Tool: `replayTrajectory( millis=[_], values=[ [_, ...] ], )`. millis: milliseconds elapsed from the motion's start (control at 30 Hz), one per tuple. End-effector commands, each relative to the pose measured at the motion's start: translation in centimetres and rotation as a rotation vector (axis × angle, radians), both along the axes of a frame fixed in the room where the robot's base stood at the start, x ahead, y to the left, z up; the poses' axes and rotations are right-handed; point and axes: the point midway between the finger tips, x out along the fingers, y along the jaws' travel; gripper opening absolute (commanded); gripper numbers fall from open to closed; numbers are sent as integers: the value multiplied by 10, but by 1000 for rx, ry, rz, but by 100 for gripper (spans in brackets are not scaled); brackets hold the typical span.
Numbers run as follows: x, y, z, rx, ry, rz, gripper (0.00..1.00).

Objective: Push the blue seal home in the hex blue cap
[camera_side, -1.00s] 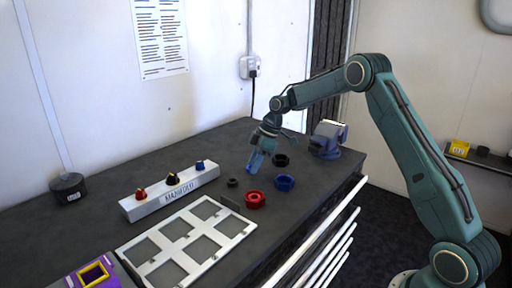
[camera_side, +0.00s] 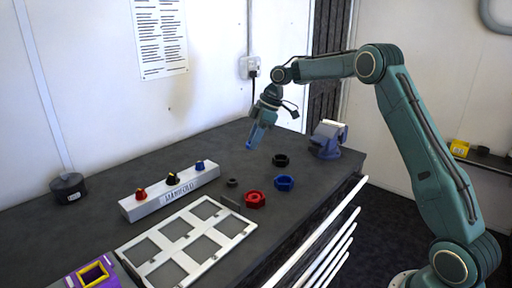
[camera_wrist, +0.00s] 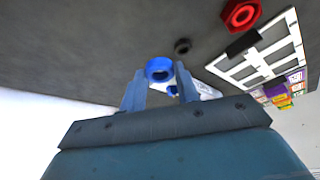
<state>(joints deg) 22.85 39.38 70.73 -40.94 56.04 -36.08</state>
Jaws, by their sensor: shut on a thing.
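The hex blue cap (camera_side: 284,183) rests on the dark bench, open side up, right of the red hex cap. My gripper (camera_side: 252,142) is raised above the bench, behind and to the left of the blue cap and apart from it. It is shut on the blue seal (camera_wrist: 159,69), a round ring between the fingertips in the wrist view. In the side view the seal is only a small blue spot (camera_side: 248,147) at the fingertips. The hex blue cap cannot be made out in the wrist view.
The red hex cap (camera_side: 255,199), a black cap (camera_side: 280,160) and a small black ring (camera_side: 232,183) lie nearby. A white manifold block (camera_side: 170,190) and a white frame tray (camera_side: 187,243) stand left. A blue-grey vise (camera_side: 326,140) is at the right edge.

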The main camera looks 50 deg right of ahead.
Motion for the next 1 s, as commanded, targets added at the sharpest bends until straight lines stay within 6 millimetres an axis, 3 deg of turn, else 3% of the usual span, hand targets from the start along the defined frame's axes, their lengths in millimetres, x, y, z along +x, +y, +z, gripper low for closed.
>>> replayTrajectory(
  millis=[467,667,1000],
  values=[
    [-8,-3,-1,-4,3,34,10],
    [-32,-9,-2,-12,9,143,10],
    [-91,-19,-5,-10,8,411,10]
  ],
)
